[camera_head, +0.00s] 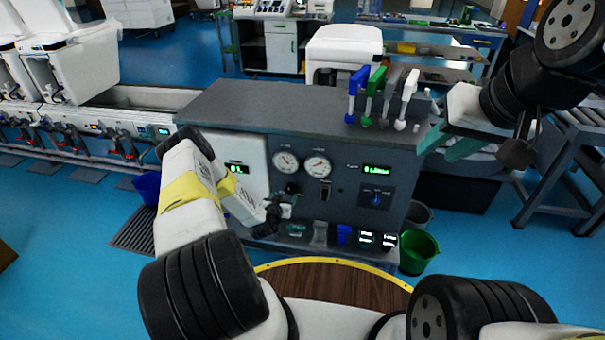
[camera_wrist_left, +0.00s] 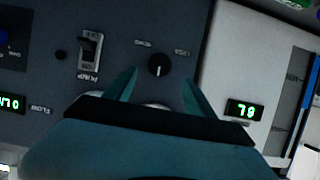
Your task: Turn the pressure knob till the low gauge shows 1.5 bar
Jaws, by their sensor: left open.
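The black pressure knob (camera_wrist_left: 158,65) sits on the dark panel, its pale pointer mark facing down in the left wrist view. My left gripper (camera_wrist_left: 160,82) is open, its two teal fingers on either side of the knob in that view; I cannot tell whether they touch it. In the head view my left gripper (camera_head: 284,198) is at the panel below the gauges and mostly hides the knob. Two round white gauges, left (camera_head: 286,161) and right (camera_head: 317,166), have needles too small to read. My right gripper (camera_head: 450,142) is at the upper right, away from the knob; its jaw state is unclear.
A rocker switch (camera_wrist_left: 89,46) and a green display (camera_wrist_left: 245,110) flank the knob. A blue knob (camera_head: 376,198) is further right on the panel. Coloured handles (camera_head: 375,90) stand on the bench top (camera_head: 260,105). A green bucket (camera_head: 417,252) is on the floor.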

